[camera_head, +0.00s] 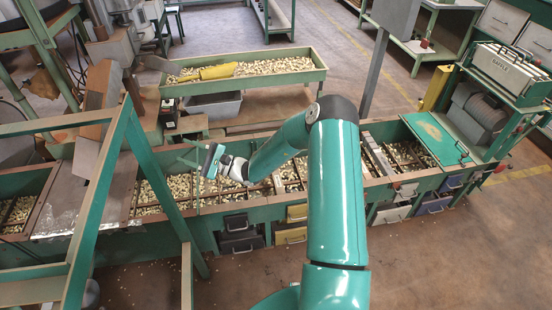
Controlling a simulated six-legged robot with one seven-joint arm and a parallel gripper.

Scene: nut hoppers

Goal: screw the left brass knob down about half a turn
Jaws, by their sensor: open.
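My gripper (207,161) is at the end of my teal arm, left of the picture's middle. It hangs over the long green hopper bench (203,222), above the compartments of nuts. It is open, and I see nothing held in it. I cannot make out a brass knob. The knobs are too small to tell, or hidden behind my arm or the green frame. I cannot tell how far my gripper is from the left one.
A sloping green frame (105,185) crosses the left side, near my gripper. A green trough of nuts (243,88) stands behind the bench. Drawers (291,236) line the bench front. A green machine (485,105) stands at the right end. The floor in front is clear.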

